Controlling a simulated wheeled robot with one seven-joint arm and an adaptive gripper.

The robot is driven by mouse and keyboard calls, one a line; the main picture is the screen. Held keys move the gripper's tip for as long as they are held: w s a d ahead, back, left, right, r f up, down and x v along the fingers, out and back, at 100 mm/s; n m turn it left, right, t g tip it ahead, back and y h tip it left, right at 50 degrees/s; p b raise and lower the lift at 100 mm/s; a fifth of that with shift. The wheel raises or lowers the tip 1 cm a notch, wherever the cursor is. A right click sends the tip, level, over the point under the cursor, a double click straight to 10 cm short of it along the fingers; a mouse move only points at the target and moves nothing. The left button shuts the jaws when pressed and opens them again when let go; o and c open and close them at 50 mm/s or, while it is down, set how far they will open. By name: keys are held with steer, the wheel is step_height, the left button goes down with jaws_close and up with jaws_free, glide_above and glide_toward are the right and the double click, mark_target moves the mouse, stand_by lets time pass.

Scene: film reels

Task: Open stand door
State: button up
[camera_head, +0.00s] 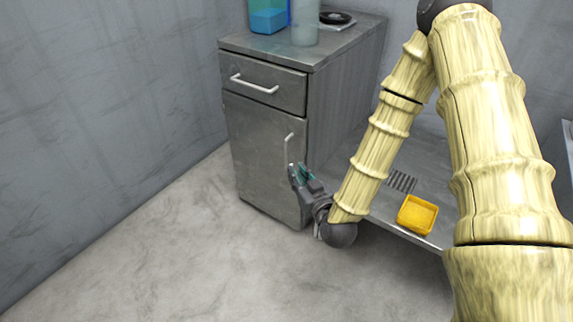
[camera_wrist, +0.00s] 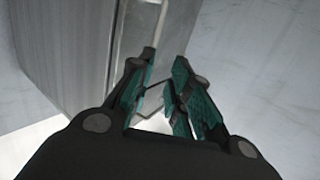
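The grey stand (camera_head: 262,140) has a drawer at the top and a door (camera_head: 258,155) below it, which looks shut. The door has a thin upright pale handle (camera_head: 287,147) near its right edge. My gripper (camera_head: 299,170) is in front of the door, at the lower end of this handle. In the wrist view my gripper (camera_wrist: 163,62) has its two teal-padded fingers apart, with a gap between them. The handle (camera_wrist: 160,22) shows just beyond the fingertips there. I cannot tell whether a finger touches it.
The drawer (camera_head: 263,88) above has its own pale handle. A blue container (camera_head: 268,18) and a clear one (camera_head: 304,25) stand on top. A yellow tray (camera_head: 417,214) lies on a low grey surface to the right. The floor (camera_head: 170,240) left and front is clear.

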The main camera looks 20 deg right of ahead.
mark_target(287, 151)
steer(key=shift+t+h, duration=0.3)
steer(key=shift+t, duration=0.4)
steer(key=w+b, duration=0.5)
steer(key=w, duration=0.7)
steer(key=shift+r, duration=0.1)
jaws_close()
